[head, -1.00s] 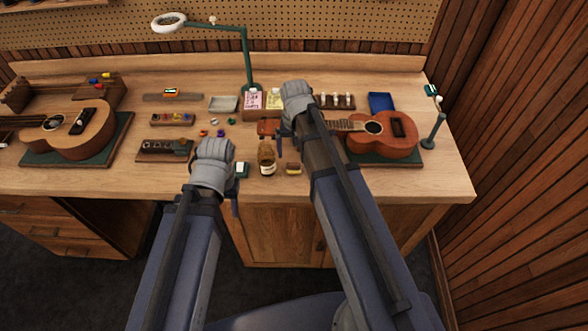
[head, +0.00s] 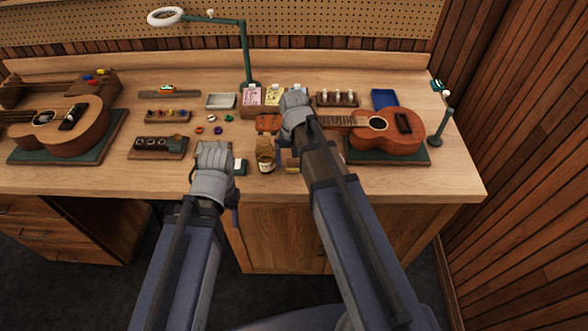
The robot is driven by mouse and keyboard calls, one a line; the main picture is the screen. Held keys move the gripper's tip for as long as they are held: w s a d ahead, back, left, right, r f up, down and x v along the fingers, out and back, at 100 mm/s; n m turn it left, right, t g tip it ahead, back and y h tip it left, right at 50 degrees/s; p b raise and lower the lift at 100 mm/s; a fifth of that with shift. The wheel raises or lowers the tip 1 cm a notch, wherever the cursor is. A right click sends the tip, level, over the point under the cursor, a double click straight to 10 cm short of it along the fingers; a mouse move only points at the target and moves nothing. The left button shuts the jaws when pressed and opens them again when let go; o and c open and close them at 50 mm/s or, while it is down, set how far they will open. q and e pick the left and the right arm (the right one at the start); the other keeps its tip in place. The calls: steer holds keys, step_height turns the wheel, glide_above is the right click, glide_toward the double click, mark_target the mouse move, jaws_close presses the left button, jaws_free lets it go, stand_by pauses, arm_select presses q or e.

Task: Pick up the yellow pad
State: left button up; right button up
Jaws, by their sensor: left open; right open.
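A small block with a yellow side and dark red-brown top (head: 291,162) lies near the bench's front edge, right of a brown jar. My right forearm partly covers it. A yellow paper pad (head: 274,94) stands upright in a wooden holder near the lamp base, beside a pink one. My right gripper (head: 294,110) is open and empty, above the bench between the holder and the small block; its fingers are mostly hidden. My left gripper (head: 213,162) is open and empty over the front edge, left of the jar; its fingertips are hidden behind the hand.
The jar (head: 265,155) stands between my grippers, with a small white-and-green item (head: 240,167) to its left. A ukulele (head: 390,131) lies on a green mat at right. The green lamp (head: 246,60) rises behind. The bench's front right is clear.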

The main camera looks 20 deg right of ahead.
mark_target(294, 160)
steer(key=shift+r, duration=0.1)
jaws_close()
step_height(294, 160, up, 10)
steer(key=p, duration=1)
stand_by(0.3)
steer(key=c, duration=0.6)
jaws_free()
steer(key=c, duration=0.7)
